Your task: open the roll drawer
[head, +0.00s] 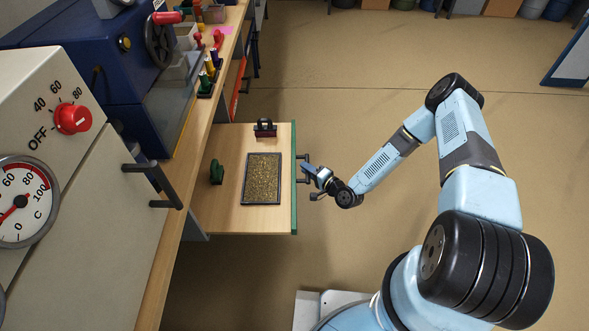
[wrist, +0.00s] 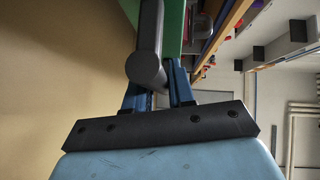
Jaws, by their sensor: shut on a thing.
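The roll drawer (head: 225,215) stands pulled out from under the workbench in the head view. It has a green front edge (head: 294,222) and a dark bar handle on its outer face. My gripper (head: 308,170) is at that handle, shut on it. In the wrist view my blue fingers (wrist: 160,95) reach to the dark handle bar (wrist: 148,62) in front of the green drawer front (wrist: 172,32). Inside the drawer lie a dark-framed tray of brown grains (head: 247,192), a dark green object (head: 216,172) and a dark red-and-black object (head: 265,129).
A blue machine with a handwheel (head: 160,42) and a grey cabinet with a red knob (head: 72,118) and gauge (head: 22,203) stand on the left. Small coloured items crowd the bench (head: 205,108). The floor (head: 340,110) beyond the drawer is open.

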